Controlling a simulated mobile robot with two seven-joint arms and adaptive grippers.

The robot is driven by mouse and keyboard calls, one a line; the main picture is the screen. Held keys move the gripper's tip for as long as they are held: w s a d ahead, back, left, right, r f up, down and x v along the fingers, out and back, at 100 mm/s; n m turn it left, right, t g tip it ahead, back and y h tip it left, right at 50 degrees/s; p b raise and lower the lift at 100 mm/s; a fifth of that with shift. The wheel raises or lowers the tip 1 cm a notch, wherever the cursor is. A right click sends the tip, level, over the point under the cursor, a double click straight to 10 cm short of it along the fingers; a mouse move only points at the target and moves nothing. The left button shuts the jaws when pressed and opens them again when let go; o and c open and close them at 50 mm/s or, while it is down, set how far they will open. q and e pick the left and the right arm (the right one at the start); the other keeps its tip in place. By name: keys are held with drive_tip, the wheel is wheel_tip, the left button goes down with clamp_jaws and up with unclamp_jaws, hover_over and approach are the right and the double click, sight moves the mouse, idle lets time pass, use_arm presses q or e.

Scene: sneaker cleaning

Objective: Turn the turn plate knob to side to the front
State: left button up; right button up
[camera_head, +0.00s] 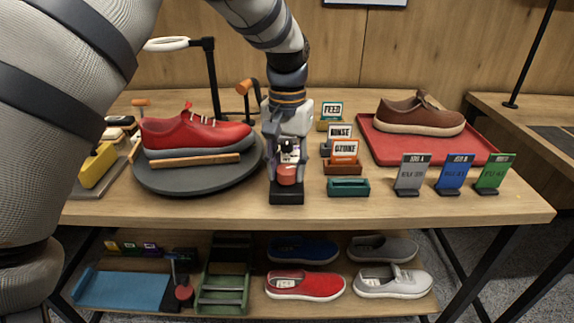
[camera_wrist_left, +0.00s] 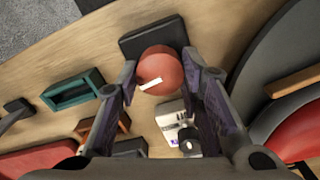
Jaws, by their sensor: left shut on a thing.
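The red round turn plate knob (camera_head: 288,176) sits on a black base (camera_head: 286,196) near the table's front edge. It has a white marker stripe, seen in the wrist view on the knob (camera_wrist_left: 160,66). My left gripper (camera_head: 285,164) points down at the knob and is shut on it, with one finger on each side; it also shows in the wrist view (camera_wrist_left: 160,72). The grey round turn plate (camera_head: 160,178) is left of the knob. My right gripper is out of view.
A teal tray (camera_head: 348,187), small sign holders (camera_head: 344,150) and several upright cards (camera_head: 412,174) stand right of the knob. A brown shoe (camera_head: 420,114) is on a red tray (camera_head: 376,142).

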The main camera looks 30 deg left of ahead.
sight(287, 167)
use_arm(q)
drive_tip(key=shift+m, duration=0.5)
idle(0.3)
drive_tip(key=o, duration=1.2)
drive_tip(key=shift+c, duration=0.2)
wheel_tip(287, 167, up, 12)
